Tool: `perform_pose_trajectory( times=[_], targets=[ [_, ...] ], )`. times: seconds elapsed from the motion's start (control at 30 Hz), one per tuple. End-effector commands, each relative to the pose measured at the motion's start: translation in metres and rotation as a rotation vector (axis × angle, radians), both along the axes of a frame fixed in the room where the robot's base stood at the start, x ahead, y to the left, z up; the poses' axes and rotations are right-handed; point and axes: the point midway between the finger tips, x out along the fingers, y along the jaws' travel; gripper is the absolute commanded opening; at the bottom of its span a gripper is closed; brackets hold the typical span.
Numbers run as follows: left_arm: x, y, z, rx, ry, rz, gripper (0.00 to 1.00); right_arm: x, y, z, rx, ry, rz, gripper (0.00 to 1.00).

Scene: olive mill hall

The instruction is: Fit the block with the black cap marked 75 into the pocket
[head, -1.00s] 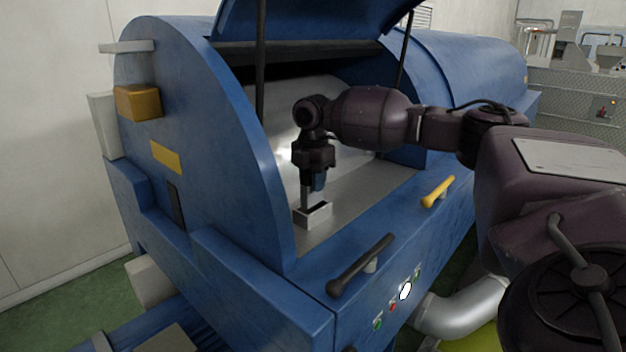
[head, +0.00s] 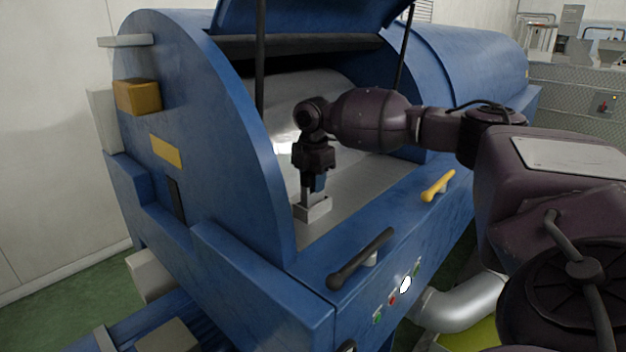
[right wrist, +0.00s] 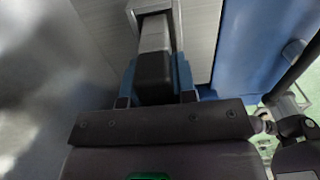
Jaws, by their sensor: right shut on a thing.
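My right gripper (head: 313,187) points down inside the open blue machine, just above a small light-grey pocket (head: 318,211) on the metal floor. In the right wrist view its blue fingers stand on both sides of a block with a black cap (right wrist: 154,72), shut on it. The block's grey body (right wrist: 155,34) reaches away from the cap toward the pocket. Its lower end is at the pocket's mouth; I cannot tell how far inside it is. No marking on the cap can be read. My left gripper is out of view.
The machine's curved blue side wall (head: 215,130) rises left of the gripper. A raised lid (head: 310,14) on dark struts hangs above. A black handle (head: 360,259) and a yellow handle (head: 437,186) are on the front ledge. Metal floor to the pocket's right is clear.

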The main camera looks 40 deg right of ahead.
Motion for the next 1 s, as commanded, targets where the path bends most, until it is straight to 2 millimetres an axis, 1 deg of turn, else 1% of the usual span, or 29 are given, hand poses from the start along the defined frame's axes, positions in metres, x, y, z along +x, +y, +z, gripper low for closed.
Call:
perform_pose_trajectory(
  times=[1.0],
  targets=[
    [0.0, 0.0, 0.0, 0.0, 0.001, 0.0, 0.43, 0.001, 0.0, -0.018, 0.001, -0.003, 0.0, 0.0]
  ],
)
